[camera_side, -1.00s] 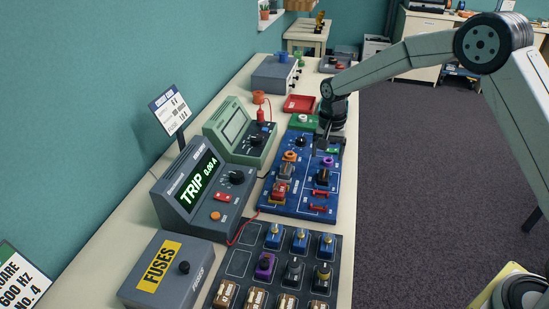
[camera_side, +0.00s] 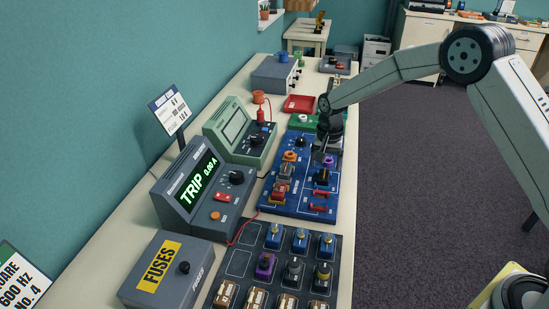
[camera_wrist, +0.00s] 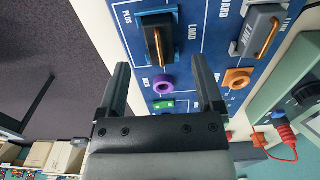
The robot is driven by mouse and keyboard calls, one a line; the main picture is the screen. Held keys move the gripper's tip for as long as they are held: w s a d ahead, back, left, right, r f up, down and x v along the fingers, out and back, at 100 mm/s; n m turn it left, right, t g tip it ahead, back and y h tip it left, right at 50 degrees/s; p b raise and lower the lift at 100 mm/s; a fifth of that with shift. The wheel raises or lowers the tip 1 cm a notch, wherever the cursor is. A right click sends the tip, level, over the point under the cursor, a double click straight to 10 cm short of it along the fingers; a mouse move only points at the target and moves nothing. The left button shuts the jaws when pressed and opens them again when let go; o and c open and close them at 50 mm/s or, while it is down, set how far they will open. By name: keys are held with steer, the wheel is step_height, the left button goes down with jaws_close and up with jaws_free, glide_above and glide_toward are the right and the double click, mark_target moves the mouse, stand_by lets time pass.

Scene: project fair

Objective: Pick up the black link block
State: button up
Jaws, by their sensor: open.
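The black link block (camera_wrist: 153,42) has a copper-coloured bar along its top and sits upright in a blue holder by the word LOAD on the blue board (camera_wrist: 205,45). In the side view the black link block (camera_side: 322,177) stands toward the right edge of the board, just nearer than my gripper (camera_side: 322,155). In the wrist view my gripper (camera_wrist: 161,80) is open and empty. Its two fingers are spread either side of the purple ring, with the black block ahead of the gap, apart from both fingers.
A grey link block (camera_wrist: 262,30) and an orange ring (camera_wrist: 238,78) lie right of the black block in the wrist view. The purple ring (camera_wrist: 165,85) is close by. The trip meter (camera_side: 200,190) and green meter (camera_side: 240,133) stand left of the board; a fuse tray (camera_side: 237,262) lies nearer.

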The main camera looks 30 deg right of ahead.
mark_target(324, 172)
steer(key=shift+f, duration=2.1)
jaws_close()
steer(key=shift+r, duration=0.15)
